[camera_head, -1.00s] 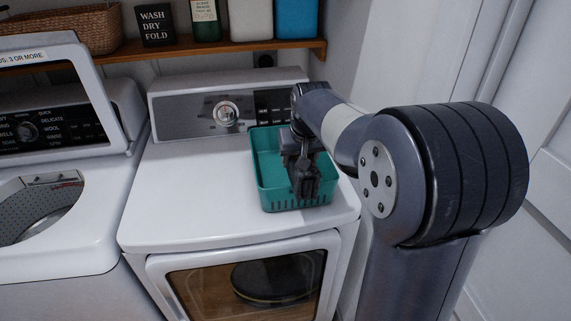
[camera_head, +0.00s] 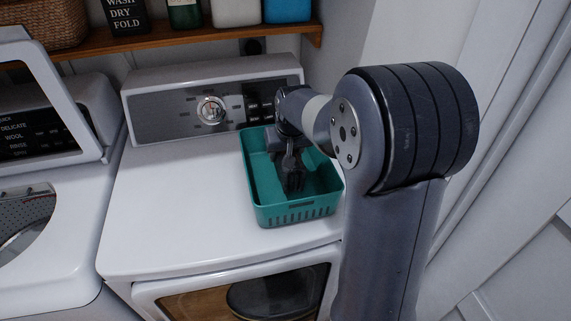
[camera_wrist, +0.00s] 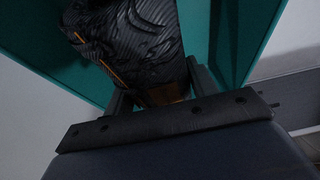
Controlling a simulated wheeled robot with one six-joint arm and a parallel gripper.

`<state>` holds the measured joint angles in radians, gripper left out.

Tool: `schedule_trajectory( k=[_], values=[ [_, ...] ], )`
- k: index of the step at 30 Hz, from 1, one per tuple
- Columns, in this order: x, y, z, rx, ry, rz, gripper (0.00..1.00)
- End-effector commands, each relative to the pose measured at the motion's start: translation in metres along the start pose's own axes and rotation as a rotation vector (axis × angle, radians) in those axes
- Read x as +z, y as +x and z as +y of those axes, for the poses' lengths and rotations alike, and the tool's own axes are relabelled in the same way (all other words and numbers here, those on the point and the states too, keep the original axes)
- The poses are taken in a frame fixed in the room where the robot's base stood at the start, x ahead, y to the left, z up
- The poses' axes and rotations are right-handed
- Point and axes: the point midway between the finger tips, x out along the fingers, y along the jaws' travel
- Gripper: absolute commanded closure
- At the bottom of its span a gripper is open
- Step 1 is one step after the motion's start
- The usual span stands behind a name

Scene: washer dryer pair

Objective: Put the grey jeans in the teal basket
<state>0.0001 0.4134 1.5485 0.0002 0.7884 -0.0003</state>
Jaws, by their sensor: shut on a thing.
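The teal basket (camera_head: 300,212) stands on the right part of the dryer top. My gripper (camera_head: 293,182) points down inside the basket's walls in the head view. In the wrist view my gripper (camera_wrist: 155,95) is shut on the grey jeans (camera_wrist: 135,40), a dark grey bundle with ribbed texture and orange stitching. Teal basket walls (camera_wrist: 225,40) show on both sides of the jeans. The jeans cannot be made out clearly in the head view. I cannot tell whether they touch the basket floor.
The white dryer top (camera_head: 180,205) is clear left of the basket. Its control panel (camera_head: 205,108) rises behind. The washer with its lid up (camera_head: 45,100) is at left. A wooden shelf (camera_head: 180,42) with a wicker basket and containers hangs above.

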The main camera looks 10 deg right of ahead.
Motion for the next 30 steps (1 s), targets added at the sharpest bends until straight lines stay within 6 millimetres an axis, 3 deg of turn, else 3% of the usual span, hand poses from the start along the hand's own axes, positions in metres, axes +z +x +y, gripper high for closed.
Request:
schedule_trajectory(
  k=[10, 23, 24, 30],
  values=[
    [0.014, 0.035, 0.0, 0.0, 0.0, 0.001, 0.87],
    [0.017, 0.042, 0.0, 0.0, 0.0, 0.005, 0.87],
    [0.017, 0.042, 0.0, 0.0, 0.0, 0.002, 0.42],
    [0.017, 0.041, 0.0, 0.0, 0.0, 0.002, 0.26]
  ],
)
